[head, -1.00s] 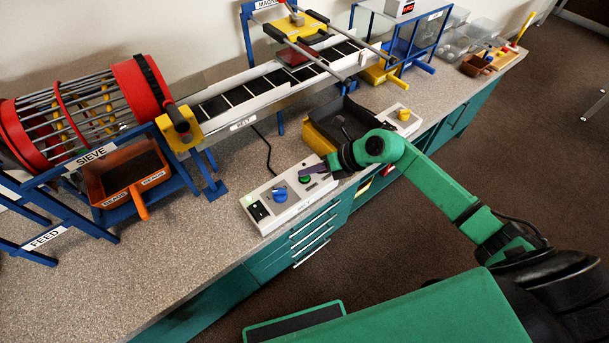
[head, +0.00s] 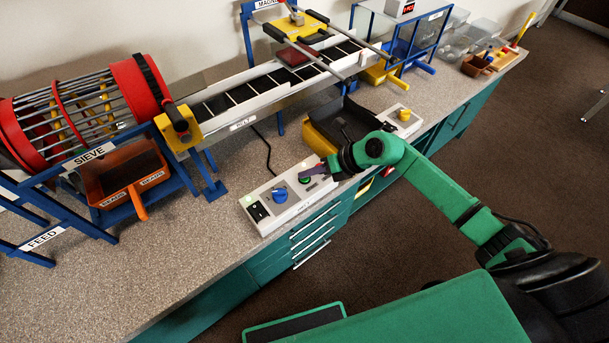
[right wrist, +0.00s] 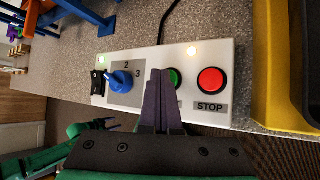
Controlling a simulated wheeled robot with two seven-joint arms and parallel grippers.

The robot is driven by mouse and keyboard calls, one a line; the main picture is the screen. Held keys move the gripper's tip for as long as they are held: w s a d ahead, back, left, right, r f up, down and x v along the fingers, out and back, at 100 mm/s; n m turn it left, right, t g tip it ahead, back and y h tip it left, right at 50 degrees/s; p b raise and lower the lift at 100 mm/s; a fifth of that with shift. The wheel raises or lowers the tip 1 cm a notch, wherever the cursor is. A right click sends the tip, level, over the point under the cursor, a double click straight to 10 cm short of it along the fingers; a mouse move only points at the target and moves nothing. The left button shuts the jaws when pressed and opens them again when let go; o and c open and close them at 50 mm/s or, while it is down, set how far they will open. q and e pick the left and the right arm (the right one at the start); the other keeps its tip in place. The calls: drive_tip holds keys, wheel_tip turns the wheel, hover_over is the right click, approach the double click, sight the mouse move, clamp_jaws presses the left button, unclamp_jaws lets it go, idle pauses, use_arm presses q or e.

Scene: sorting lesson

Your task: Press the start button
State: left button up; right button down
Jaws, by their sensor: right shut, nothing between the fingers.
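The control box (head: 268,219) is a pale panel on the bench's front edge. In the right wrist view it carries a green button (right wrist: 175,78), a red STOP button (right wrist: 211,80), a blue knob (right wrist: 121,79) and a black rocker switch (right wrist: 98,83). My right gripper (right wrist: 160,76) is shut and empty, with purple fingers over the panel just beside the green button, partly covering it and its label. I cannot tell whether they touch. The right gripper also shows in the head view (head: 309,173). What looks like my left gripper (right wrist: 106,123) appears small at lower left.
A dark bin with yellow sides (head: 318,142) stands right of the box, with a second small panel (head: 404,121) beyond. The belt (head: 255,98), red sieve drum (head: 135,88) and orange tray (head: 127,180) stand behind and left. Bare bench lies left of the box.

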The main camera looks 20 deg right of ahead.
sight(309, 179)
drive_tip(key=shift+r+p, duration=0.6)
drive_tip(key=shift+r, duration=0.2)
wheel_tip(309, 179, up, 5)
drive_tip(key=p, duration=0.4)
drive_tip(key=shift+r, duration=0.1)
idle(0.4)
